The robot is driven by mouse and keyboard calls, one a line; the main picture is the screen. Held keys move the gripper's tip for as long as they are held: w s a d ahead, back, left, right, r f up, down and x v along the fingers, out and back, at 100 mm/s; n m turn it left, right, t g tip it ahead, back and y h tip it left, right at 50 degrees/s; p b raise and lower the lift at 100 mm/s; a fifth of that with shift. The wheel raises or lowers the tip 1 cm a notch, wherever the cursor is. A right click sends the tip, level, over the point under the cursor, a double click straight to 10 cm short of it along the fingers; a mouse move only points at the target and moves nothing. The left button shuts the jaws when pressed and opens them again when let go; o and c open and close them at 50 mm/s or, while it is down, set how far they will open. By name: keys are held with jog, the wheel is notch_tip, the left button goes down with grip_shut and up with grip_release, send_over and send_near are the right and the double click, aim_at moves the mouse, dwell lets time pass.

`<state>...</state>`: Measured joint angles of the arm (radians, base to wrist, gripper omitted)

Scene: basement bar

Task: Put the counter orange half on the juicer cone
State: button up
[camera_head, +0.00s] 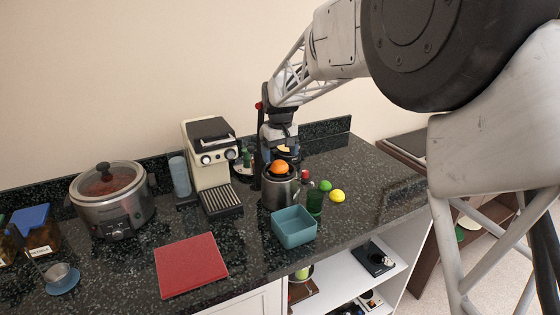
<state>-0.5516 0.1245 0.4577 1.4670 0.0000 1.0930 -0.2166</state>
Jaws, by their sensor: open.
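The juicer (277,192) is a metallic, dark-topped cylinder on the black speckled counter, behind the teal bin. A rounded orange half (279,167) sits at its top, dome up, over where the cone is; the cone itself is hidden. My gripper (284,158) points down just above and behind the orange half. It is open, and its fingers are small and partly hidden here. A small paler orange patch (285,149) shows at the gripper, too small to identify. Whether the fingers touch the orange half cannot be told.
A teal square bin (294,227) stands in front of the juicer. A green glass (315,202), a lemon (337,196) and a lime (325,186) are to its right. An espresso machine (211,165) stands left. A red board (190,264) lies front left. The counter's right end is clear.

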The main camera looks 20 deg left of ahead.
aim_at(282, 162)
notch_tip(282, 162, up, 8)
jog(key=shift+r, duration=0.25)
jog(key=shift+d, duration=0.1)
dwell(0.9)
jog(key=s+d+r+m, duration=0.2)
jog(key=s+d, duration=0.4)
jog(key=d, duration=0.4)
jog(key=s+d+r+m+t, duration=0.1)
jog(key=s+d, duration=0.5)
jog(key=d, duration=0.3)
jog(key=s+d+r+m, duration=0.2)
jog(key=s+d, duration=0.3)
jog(key=d, duration=0.5)
jog(key=s+d+f+m, duration=0.1)
jog(key=s+d+f, duration=0.2)
jog(key=s+d, duration=0.2)
jog(key=s+d+f+m+t, duration=0.1)
jog(key=s+d+f, duration=0.2)
jog(key=s, duration=0.9)
jog(key=s+d+f+m, duration=0.2)
jog(key=s+d+f, duration=0.1)
jog(key=s+d, duration=0.4)
jog(key=shift+s+d+t, duration=0.25)
jog(key=shift+s+t, duration=0.05)
jog(key=shift+s, duration=0.45)
